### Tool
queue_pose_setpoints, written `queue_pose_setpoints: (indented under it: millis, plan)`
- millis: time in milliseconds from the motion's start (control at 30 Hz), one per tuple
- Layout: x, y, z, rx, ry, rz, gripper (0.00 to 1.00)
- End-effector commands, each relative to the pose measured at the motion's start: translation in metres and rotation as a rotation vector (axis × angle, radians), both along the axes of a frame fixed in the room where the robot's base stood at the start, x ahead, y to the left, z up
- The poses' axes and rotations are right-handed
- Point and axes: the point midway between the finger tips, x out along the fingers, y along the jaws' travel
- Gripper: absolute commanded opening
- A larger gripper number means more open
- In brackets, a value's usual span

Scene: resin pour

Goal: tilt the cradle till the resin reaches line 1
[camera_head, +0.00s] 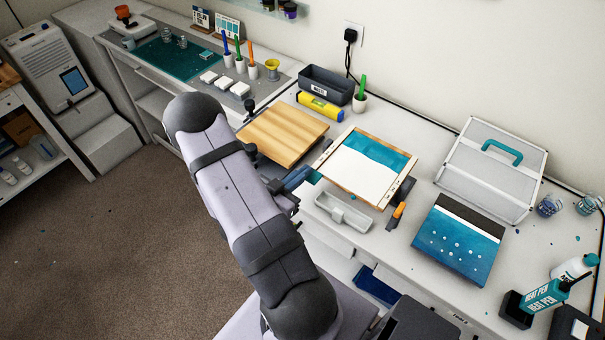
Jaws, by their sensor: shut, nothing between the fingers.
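The cradle (399,192) is a wooden-edged frame on the bench right of my arm. It holds a white panel (352,179). Teal resin (376,150) covers the far part of the panel, with a slightly uneven near edge; the near part is bare white. Line 1 is too small to make out. My gripper (312,176) is at the cradle's left side, by the near-left corner, its fingers shut with nothing visible between them. I cannot tell whether it touches the cradle. My arm hides part of the gripper.
A wooden board (283,135) lies left of the cradle. A white tray (342,213) sits in front, near the bench edge.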

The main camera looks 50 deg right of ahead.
Motion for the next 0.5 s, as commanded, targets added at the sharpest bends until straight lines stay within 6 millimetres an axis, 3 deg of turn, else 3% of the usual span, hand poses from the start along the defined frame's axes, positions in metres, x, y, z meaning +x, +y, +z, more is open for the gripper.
queue_pose_setpoints:
  millis: [100,500]
  plan:
    - [0.000,0.001,-0.016,-0.040,0.001,0.000,0.00]
    - [0.000,0.003,-0.040,-0.101,0.002,0.001,0.00]
